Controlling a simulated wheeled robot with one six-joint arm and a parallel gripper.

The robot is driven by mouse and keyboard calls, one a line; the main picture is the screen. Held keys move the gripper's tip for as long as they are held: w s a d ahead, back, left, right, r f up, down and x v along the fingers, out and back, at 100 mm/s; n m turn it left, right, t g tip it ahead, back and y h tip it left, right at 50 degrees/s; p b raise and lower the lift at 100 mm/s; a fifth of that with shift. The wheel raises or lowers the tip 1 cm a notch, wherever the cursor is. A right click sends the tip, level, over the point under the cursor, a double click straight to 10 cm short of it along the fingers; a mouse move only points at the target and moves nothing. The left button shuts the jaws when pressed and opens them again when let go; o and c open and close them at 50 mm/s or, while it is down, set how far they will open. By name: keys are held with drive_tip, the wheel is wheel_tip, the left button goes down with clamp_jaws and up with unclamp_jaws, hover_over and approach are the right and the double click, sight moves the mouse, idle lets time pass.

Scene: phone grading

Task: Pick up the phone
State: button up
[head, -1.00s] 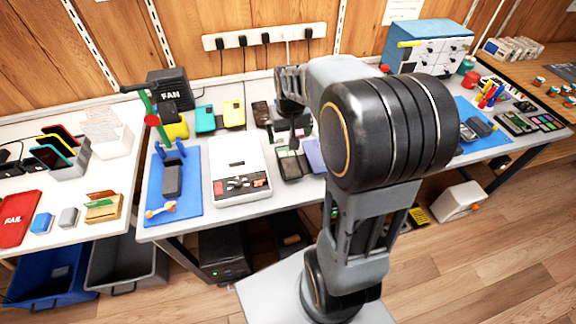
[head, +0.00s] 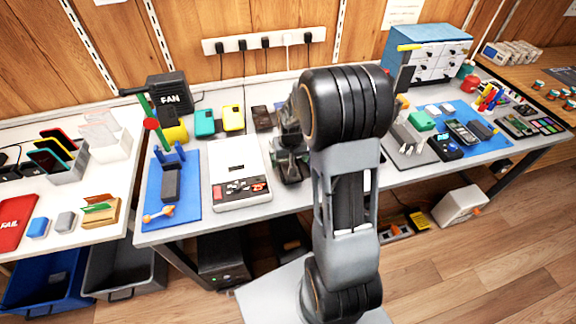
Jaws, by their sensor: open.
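My gripper (head: 291,172) is low over the middle of the bench, just right of the white tester box. My own arm hides part of it, and its fingers are hard to make out. The jaws are open. They are over the spot with dark phones, which the gripper and arm now mostly cover. I cannot tell whether the fingers touch a phone. Other phones show: a teal one (head: 204,122), a yellow one (head: 233,118) and a dark one (head: 262,118) along the back. Another phone (head: 462,132) lies on the right blue mat.
The white tester box (head: 237,160) stands left of my gripper. A blue mat (head: 187,206) with a dark block lies farther left, with a black FAN box (head: 170,94) behind. A blue drawer cabinet (head: 432,38) stands at the back right. A power strip (head: 262,42) is on the wall.

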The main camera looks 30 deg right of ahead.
drive_tip(key=shift+w+f, duration=0.1)
drive_tip(key=shift+f, duration=0.8)
drive_tip(key=shift+c, duration=0.5)
drive_tip(key=c, duration=0.9)
